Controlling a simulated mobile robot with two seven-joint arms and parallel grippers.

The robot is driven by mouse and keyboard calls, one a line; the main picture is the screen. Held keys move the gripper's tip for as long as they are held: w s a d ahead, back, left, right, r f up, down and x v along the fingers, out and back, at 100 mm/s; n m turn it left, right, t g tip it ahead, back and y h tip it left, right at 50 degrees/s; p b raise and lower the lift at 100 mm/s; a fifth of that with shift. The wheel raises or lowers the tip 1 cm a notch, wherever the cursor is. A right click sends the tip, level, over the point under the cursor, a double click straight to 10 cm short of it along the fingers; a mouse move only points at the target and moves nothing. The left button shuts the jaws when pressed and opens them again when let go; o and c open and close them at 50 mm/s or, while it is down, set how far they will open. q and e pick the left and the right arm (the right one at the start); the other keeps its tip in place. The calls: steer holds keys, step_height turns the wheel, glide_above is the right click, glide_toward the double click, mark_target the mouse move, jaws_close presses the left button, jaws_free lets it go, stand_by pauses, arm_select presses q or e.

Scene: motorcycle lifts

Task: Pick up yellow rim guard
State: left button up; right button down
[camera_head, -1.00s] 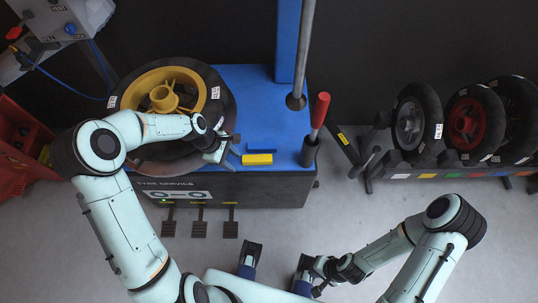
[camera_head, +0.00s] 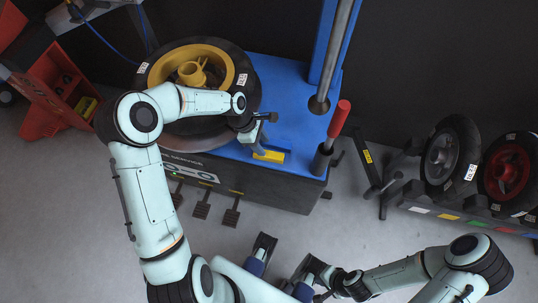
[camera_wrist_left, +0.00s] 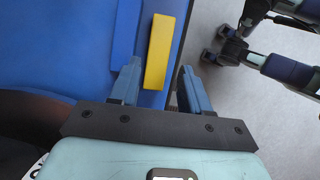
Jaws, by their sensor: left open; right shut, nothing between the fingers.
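The yellow rim guard (camera_head: 268,156) is a small bar lying on the blue top of the tyre machine, near its front edge. It also shows in the left wrist view (camera_wrist_left: 161,48). My left gripper (camera_head: 264,133) is open just above and beside it. In the left wrist view the guard's near end lies between the two fingers (camera_wrist_left: 160,78) in the picture; whether they touch it I cannot tell. My right gripper (camera_head: 319,293) is shut and empty, low at the bottom of the head view, far from the guard.
A blue bar (camera_wrist_left: 125,35) lies alongside the yellow guard. A wheel with a yellow rim (camera_head: 193,66) sits on the machine (camera_head: 285,85) at left. A red-handled lever (camera_head: 339,118) stands right of the guard. Wheels (camera_head: 452,152) stand on a rack at right.

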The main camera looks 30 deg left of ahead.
mark_target(268, 154)
arm_select(q)
steer(key=shift+a+b+x, duration=0.15)
steer(key=shift+b+x, duration=0.1)
steer(key=shift+x, duration=1.3)
steer(key=shift+a+b+x, duration=0.1)
steer(key=shift+b+x, duration=0.15)
steer(key=shift+x, duration=1.35)
steer(key=c, duration=0.8)
